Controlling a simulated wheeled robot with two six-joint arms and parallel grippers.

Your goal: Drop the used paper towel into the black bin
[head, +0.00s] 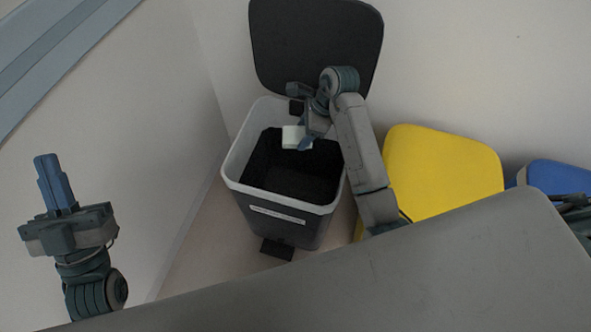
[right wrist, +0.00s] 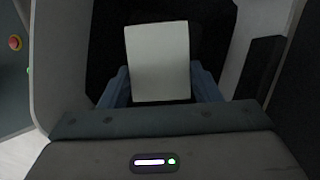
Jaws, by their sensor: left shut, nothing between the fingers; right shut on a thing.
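The black bin (head: 262,218) stands in the corner with its dark lid (head: 316,40) raised against the wall and a white rim around a black inside. My right gripper (head: 304,139) is over the bin's opening, shut on the white paper towel (head: 293,137). The right wrist view shows the towel (right wrist: 158,62) as a pale flat piece between the blue fingers (right wrist: 160,90), with the dark bin inside behind it. My left gripper (head: 54,183) is shut and empty at the left, well away from the bin.
A yellow-lidded bin (head: 440,170) stands to the right of the black one, and a blue lid (head: 562,178) is further right. A pedal (head: 277,249) sticks out at the black bin's foot. Walls close in behind and to the left.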

